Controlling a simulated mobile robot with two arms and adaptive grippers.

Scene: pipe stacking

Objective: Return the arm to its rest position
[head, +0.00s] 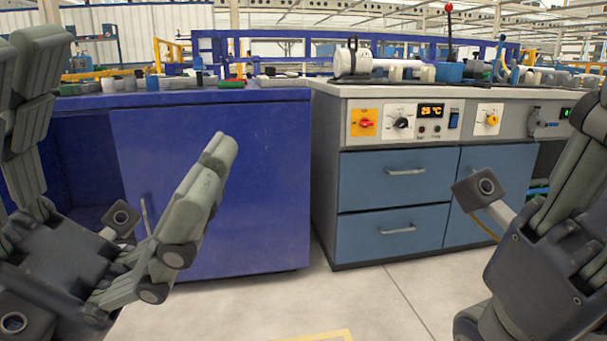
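My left gripper (130,98) is large in the left of the head view. Its fingers are spread wide apart, with nothing between them. It is raised in front of the blue cabinet, and its fingers cover part of the cabinet front. My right gripper (545,250) is at the right edge, in front of the grey workbench. It is partly cut off by the frame, so its fingertips and any gap between them are not clear. I see no object held in the part that shows.
A blue cabinet (260,180) with small parts on top stands left of a grey-topped workbench (410,91) with blue drawers. A white cylindrical device (352,60) and a red-knobbed lever (449,30) are on the workbench. The floor (375,300) between my grippers is clear, with a yellow marking.

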